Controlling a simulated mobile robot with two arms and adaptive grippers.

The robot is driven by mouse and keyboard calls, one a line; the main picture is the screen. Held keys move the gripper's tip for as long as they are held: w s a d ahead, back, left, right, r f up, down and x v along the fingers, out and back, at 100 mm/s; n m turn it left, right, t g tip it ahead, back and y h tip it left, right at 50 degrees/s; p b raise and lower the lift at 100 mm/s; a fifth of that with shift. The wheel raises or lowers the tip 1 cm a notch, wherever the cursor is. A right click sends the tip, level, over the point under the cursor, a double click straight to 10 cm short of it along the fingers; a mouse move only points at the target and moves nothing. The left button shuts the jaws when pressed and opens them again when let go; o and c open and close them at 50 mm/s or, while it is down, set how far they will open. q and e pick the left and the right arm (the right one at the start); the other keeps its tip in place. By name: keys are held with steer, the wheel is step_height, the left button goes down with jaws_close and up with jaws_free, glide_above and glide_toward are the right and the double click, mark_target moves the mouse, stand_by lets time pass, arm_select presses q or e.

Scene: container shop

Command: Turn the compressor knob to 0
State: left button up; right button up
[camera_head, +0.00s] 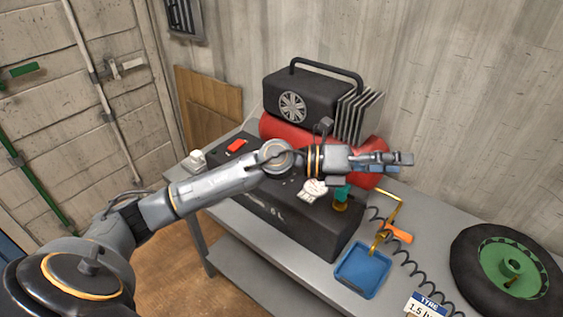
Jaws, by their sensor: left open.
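The compressor has a black body (290,220) on the bench, a red tank (283,135) behind it and a black motor housing (300,95) on top. A teal knob (342,192) on a brass fitting stands at the right end of the black body, which looks like the compressor knob. Its number marks are too small to read. A white dial-like part (314,190) sits left of it. My left gripper (398,162) is open and empty, pointing right. It is above and beyond the teal knob in the picture, apparently apart from it. My right gripper is out of view.
A red switch (236,146) is on the body's left end. A blue tray (362,270), an orange-handled hose tool (398,234), a coiled black hose, a tyre (505,270) with green rim and a "TYRE" sign (428,304) occupy the bench's right side. The wall is close behind.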

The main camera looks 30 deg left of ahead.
arm_select(q)
steer(key=a+f+m+g+y, duration=0.2)
steer(key=a+y, duration=0.5)
steer(key=a, duration=0.9)
steer(key=a+f+m+g+y, duration=0.25)
steer(key=a+y, duration=0.45)
steer(key=a, duration=0.8)
steer(key=shift+n, duration=0.45)
steer(key=p+x, duration=0.3)
steer(key=x, duration=0.9)
steer(key=shift+w+f+p, duration=0.1)
steer(key=shift+p, duration=0.2)
steer(key=shift+w+d+f, duration=0.15)
steer(key=shift+w+f, duration=0.05)
steer(key=shift+f, duration=0.45)
steer(key=c, duration=1.2)
